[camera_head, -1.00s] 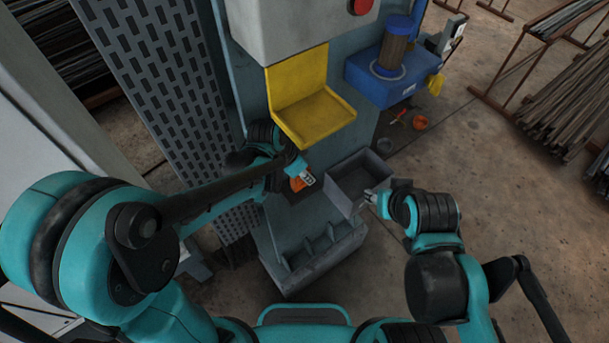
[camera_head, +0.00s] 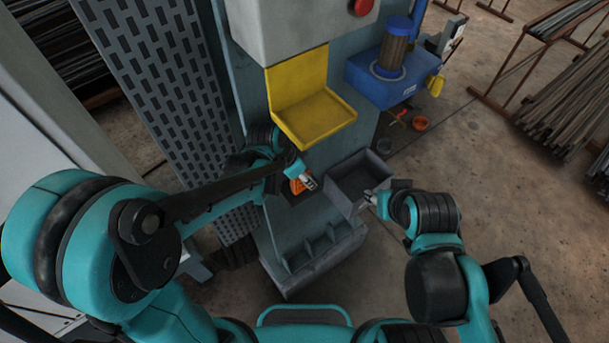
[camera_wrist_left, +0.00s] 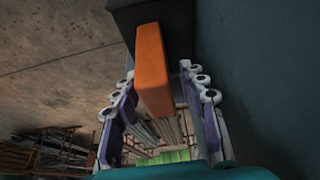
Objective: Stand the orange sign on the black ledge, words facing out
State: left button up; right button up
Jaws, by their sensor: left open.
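The orange sign (camera_head: 297,186) is at the front of the grey-blue machine column, below the yellow tray. In the left wrist view the sign (camera_wrist_left: 152,72) shows as a plain orange slab against a dark surface, probably the black ledge (camera_wrist_left: 125,28). My left gripper (camera_head: 309,183) is at the sign. In the wrist view its fingers (camera_wrist_left: 158,110) are spread, one each side of the slab, with gaps visible. The sign's words cannot be made out. My right gripper (camera_head: 371,197) is by the right rim of the grey bin; its fingers are too small to read.
The open grey bin (camera_head: 343,196) sticks out just right of the sign. The yellow tray (camera_head: 315,117) overhangs above. A blue box with a spool (camera_head: 386,76) is at the upper right. A slotted grey base (camera_head: 318,256) lies below.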

pick_arm(q)
jog(key=p+v, duration=0.1)
jog(key=v, duration=1)
jog(key=shift+r+p, duration=0.3)
jog(key=shift+p, duration=0.05)
pick_arm(e)
jog(key=shift+r, duration=0.9)
jog(key=shift+s, duration=0.1)
